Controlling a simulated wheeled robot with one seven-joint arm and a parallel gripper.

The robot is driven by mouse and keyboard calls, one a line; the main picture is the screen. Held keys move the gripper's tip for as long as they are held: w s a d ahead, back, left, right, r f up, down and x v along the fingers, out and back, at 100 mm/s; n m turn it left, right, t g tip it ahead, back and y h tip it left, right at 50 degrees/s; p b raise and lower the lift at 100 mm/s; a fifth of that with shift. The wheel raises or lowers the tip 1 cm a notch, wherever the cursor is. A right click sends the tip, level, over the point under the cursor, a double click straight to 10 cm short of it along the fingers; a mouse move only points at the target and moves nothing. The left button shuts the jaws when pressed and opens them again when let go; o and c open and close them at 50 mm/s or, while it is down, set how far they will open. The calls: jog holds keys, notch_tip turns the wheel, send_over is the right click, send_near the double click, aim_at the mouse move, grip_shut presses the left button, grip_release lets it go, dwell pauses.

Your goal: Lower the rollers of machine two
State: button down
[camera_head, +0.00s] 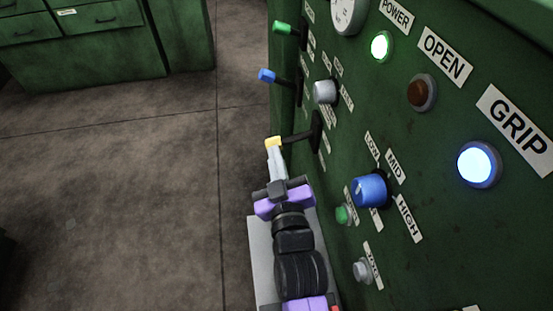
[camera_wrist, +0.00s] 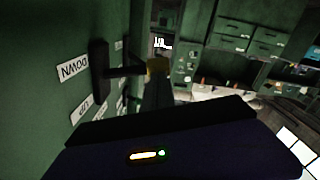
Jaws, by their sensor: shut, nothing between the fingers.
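A black lever with a yellow tip (camera_head: 273,142) sticks out from the green machine panel, lowest of three levers in the head view. No rollers are visible, and no machine number can be read.
Above are a blue-tipped lever (camera_head: 267,75) and a green-tipped lever (camera_head: 283,28). The panel has a lit green POWER lamp (camera_head: 381,46), a lit GRIP lamp (camera_head: 479,164), a dark OPEN lamp (camera_head: 421,92) and a blue knob (camera_head: 369,190). Floor at left is clear.

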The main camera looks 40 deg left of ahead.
jog(key=shift+f+n, duration=0.25)
jog(key=shift+n, duration=0.25)
jog(key=v, duration=0.7)
jog(key=shift+s+d, duration=0.15)
jog(key=shift+d, duration=0.2)
jog(key=shift+f, duration=0.15)
